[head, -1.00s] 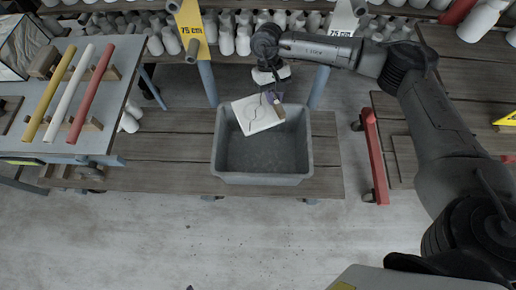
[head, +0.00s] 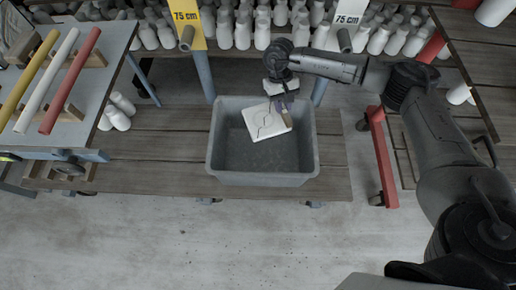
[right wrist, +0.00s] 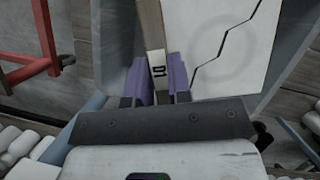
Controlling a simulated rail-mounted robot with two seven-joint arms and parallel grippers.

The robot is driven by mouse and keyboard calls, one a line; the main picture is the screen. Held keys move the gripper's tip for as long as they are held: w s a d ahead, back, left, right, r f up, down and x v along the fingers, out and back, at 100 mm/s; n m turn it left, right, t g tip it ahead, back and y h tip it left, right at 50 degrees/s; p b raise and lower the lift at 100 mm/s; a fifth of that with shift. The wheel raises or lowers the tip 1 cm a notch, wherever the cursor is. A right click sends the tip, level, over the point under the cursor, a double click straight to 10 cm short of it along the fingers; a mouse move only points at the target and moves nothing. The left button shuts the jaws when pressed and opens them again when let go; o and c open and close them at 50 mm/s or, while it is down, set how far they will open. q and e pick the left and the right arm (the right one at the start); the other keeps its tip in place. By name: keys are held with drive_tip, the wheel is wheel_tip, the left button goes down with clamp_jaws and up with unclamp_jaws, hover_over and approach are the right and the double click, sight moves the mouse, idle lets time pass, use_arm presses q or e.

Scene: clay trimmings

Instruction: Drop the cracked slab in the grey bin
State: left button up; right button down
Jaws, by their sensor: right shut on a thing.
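The cracked slab (head: 264,121) is a pale square plate with a dark jagged crack line. It is tilted over the back part of the grey bin (head: 262,179), within the bin's outline in the head view. My right gripper (head: 283,104) is at the slab's right edge, shut on it. In the right wrist view the purple fingertips (right wrist: 160,78) close around a wooden strip on the slab's edge, and the crack (right wrist: 222,48) shows to the right. I cannot tell whether the slab touches the bin wall. The left gripper is out of view.
The bin stands on a low wooden platform (head: 160,170). A table with yellow, white and red rods (head: 70,80) is at the left. White bottle-like pieces (head: 243,32) line the back. A red-framed cart (head: 381,155) is at the right.

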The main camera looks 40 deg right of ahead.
drive_tip(key=shift+f+b, duration=0.65)
drive_tip(key=shift+f, duration=0.7)
drive_tip(key=c, duration=1)
unclamp_jaws()
drive_tip(key=shift+o, duration=0.2)
drive_tip(key=p+v, duration=0.4)
drive_tip(key=v, duration=0.8)
drive_tip(key=shift+r+p, duration=0.25)
drive_tip(key=shift+p, duration=0.15)
drive_tip(key=shift+w+d+r, duration=0.1)
drive_tip(key=shift+w+r, duration=0.2)
drive_tip(key=shift+r, duration=0.35)
